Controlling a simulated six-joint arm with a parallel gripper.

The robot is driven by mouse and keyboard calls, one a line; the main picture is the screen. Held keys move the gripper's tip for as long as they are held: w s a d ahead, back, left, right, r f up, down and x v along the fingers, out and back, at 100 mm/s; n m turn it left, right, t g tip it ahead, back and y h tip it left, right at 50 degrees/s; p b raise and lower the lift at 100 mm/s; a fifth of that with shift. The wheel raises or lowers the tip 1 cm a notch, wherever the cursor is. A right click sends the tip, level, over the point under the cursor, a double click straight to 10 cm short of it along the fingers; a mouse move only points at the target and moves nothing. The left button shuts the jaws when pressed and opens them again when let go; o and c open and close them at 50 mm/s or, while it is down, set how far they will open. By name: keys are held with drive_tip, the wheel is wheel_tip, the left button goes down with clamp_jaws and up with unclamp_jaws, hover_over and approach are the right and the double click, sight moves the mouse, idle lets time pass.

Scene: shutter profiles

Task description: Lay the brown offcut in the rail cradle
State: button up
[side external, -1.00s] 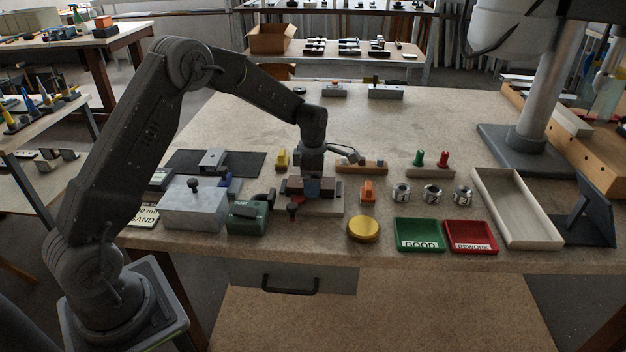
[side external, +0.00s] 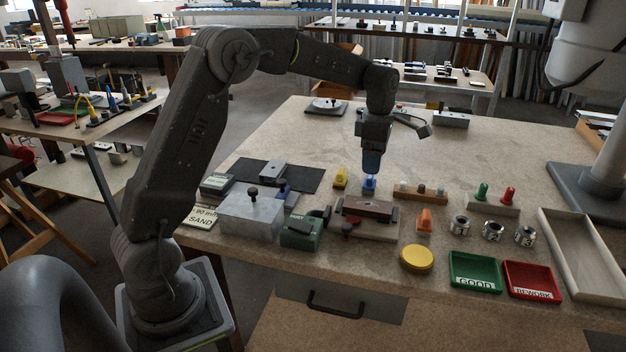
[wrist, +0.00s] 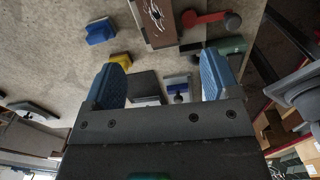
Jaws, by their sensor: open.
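The brown offcut (side external: 367,207) lies lengthwise in the rail cradle (side external: 376,232), between its grey end pieces, and looks level. In the wrist view the offcut (wrist: 157,20) shows at the top edge, partly cut off, with a dark, marked face. My gripper (side external: 371,168) is raised above and behind the cradle, apart from the offcut. Its blue fingers (wrist: 164,58) stand wide apart in the wrist view with nothing held between them.
A blue block (side external: 369,185) stands just below my gripper, with a yellow block (side external: 340,178) beside it. A red knob (side external: 347,229) is at the cradle's front. A green box (side external: 301,232) and a metal block (side external: 251,216) stand left.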

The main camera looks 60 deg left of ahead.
drive_tip(key=s+d+r+m+t, duration=0.2)
drive_tip(key=s+d+r+m, duration=0.3)
drive_tip(key=s+r+m, duration=0.2)
drive_tip(key=s+d+m+t, duration=0.1)
drive_tip(key=s+d+m, duration=0.2)
drive_tip(key=s+m, duration=0.6)
drive_tip(key=s+d+m+t, duration=0.2)
drive_tip(key=s+d+m, duration=0.1)
drive_tip(key=s+m, duration=0.7)
drive_tip(key=s, duration=0.3)
drive_tip(key=shift+f, duration=0.15)
